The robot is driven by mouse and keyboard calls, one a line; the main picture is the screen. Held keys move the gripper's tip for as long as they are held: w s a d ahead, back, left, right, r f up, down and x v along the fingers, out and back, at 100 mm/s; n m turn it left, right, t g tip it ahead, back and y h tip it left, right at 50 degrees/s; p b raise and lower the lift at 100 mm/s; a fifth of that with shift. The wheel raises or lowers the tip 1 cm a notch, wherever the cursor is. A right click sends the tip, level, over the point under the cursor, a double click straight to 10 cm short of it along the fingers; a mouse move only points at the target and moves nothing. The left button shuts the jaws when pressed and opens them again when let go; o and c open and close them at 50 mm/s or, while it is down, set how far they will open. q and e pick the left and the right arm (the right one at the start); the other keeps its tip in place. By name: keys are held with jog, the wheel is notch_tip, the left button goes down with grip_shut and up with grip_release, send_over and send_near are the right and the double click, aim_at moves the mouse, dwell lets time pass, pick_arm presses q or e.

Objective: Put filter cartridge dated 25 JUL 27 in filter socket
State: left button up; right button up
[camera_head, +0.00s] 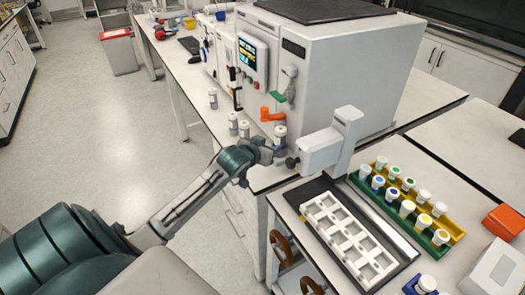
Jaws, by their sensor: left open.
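Several small grey-and-white cylinders that look like filter cartridges stand upright along the bench's front edge in the head view. One (213,98) stands farther back, a pair (238,125) stands nearer, and one (280,132) is right at my left gripper. Their dates are too small to read. My left gripper (275,149) is open, just in front of and below the nearest cartridge; whether it touches it I cannot tell. I cannot make out the filter socket for certain. My right gripper is not in view.
A large white reactor cabinet (345,70) with a screen, orange handle (270,115) and green lever stands behind the cartridges. A white bracket-shaped device (322,149) is close right of my gripper. A white rack (347,238) and colored vial trays (448,227) lie at right.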

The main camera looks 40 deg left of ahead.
pick_arm(q)
jog(key=v, duration=0.4)
jog(key=shift+r+b, duration=0.15)
jog(key=shift+b, duration=0.15)
jog(key=shift+w, duration=0.1)
dwell(0.4)
